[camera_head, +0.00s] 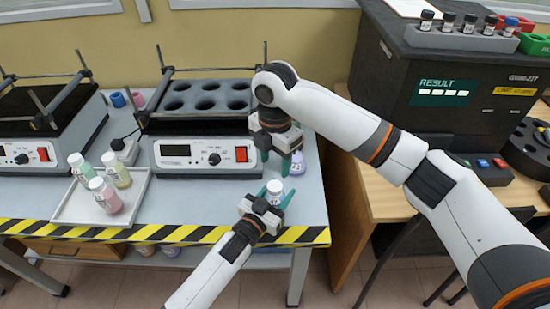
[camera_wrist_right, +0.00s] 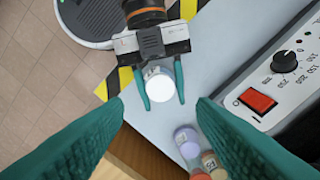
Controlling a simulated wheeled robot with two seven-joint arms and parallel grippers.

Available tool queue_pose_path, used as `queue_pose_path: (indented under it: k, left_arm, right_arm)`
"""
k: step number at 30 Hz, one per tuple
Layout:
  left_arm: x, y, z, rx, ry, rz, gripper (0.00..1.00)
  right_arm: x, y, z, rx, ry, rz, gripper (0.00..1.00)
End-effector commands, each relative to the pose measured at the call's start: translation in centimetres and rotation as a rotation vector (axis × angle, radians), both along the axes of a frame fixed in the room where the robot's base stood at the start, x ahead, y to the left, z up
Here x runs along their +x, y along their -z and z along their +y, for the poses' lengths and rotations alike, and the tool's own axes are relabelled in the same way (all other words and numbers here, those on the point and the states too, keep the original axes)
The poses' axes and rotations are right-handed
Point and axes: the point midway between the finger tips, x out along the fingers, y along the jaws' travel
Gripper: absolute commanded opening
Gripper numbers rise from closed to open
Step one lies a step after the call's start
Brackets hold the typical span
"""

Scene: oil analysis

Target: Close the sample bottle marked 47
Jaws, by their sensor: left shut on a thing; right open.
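A small bottle with a round white top (camera_head: 275,186) stands upright between the fingers of my left gripper (camera_head: 274,195), near the table's front right edge. It also shows from above in the right wrist view (camera_wrist_right: 160,85). My left gripper is shut on it, one teal finger on each side. Its number is not legible, so I cannot tell whether it is 47. My right gripper (camera_head: 275,161) is open and empty, above and behind this bottle. In the right wrist view the white top lies between its spread fingers (camera_wrist_right: 160,102), apart from both.
A purple-topped bottle (camera_head: 298,160) stands close to my right gripper. A heater block (camera_head: 203,127) is behind. A white tray (camera_head: 128,209) holds several bottles at left. Striped tape (camera_head: 190,233) marks the front edge. An analyser (camera_head: 450,95) stands on the right table.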

Motion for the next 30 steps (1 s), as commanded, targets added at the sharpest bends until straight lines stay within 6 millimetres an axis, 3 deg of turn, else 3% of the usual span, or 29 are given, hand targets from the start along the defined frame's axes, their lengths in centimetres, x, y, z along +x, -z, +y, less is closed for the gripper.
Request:
queue_pose_path:
  k: [18, 30]
  left_arm:
    - [0.0, 0.0, 0.0, 0.001, 0.000, 0.001, 0.00]
    - [0.0, 0.1, 0.0, 0.001, 0.000, 0.001, 0.00]
  right_arm:
    - [0.0, 7.5, 0.0, -0.001, 0.002, 0.002, 0.51]
    - [0.0, 8.0, 0.0, 0.000, 0.001, 0.000, 0.50]
